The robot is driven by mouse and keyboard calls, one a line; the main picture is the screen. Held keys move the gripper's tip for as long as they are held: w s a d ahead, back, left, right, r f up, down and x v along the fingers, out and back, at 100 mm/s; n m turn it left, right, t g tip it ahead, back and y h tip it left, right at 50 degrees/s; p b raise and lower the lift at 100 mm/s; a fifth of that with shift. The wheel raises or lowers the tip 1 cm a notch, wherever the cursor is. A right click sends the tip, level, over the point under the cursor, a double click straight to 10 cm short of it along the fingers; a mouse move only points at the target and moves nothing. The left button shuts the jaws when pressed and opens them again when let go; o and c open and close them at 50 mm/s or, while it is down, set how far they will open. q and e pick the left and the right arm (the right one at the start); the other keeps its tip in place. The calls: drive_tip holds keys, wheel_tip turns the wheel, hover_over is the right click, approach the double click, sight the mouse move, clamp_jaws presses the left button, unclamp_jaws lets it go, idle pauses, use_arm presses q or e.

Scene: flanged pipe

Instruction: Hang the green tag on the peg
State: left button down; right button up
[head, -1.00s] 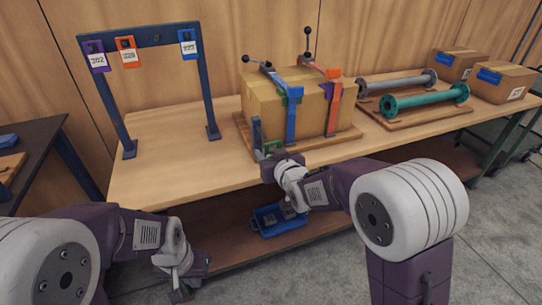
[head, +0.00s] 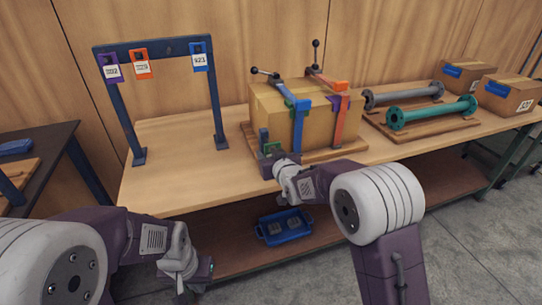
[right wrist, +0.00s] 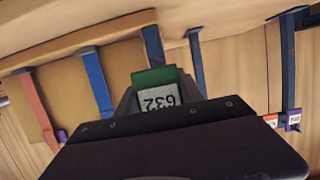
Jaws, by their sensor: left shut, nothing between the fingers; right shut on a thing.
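The green tag (right wrist: 158,86) is held in my right gripper (right wrist: 160,100), its white label reading 632 facing the wrist camera. In the head view my right gripper (head: 271,164) is shut on the tag (head: 271,148), in front of the clamped box's left end. The blue rack (head: 150,47) stands at the back left. Purple (head: 111,69), orange (head: 140,64) and blue (head: 200,58) tags hang from its crossbar. Between the orange and blue tags the bar carries no tag; a peg there is too small to make out. My left gripper (head: 204,270) is shut and empty, low before the bench.
A cardboard box (head: 262,98) is clamped on a board near the bench's middle. Grey (head: 400,95) and green (head: 432,113) flanged pipes lie to its right. A blue tray (head: 285,226) sits on the lower shelf. The bench top between rack and box is clear.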

drive_tip(key=shift+r+x, duration=0.2)
drive_tip(key=shift+x, duration=1.15)
drive_tip(key=shift+w, duration=0.1)
drive_tip(key=o, duration=1.4)
drive_tip(key=shift+s+d+f+b, duration=0.1)
drive_tip(key=shift+s+f+b, duration=0.2)
drive_tip(key=shift+f+b, duration=0.45)
drive_tip(key=shift+s+d+f+b, duration=0.1)
drive_tip(key=shift+s+f+b, duration=0.15)
drive_tip(key=shift+f+b, duration=0.5)
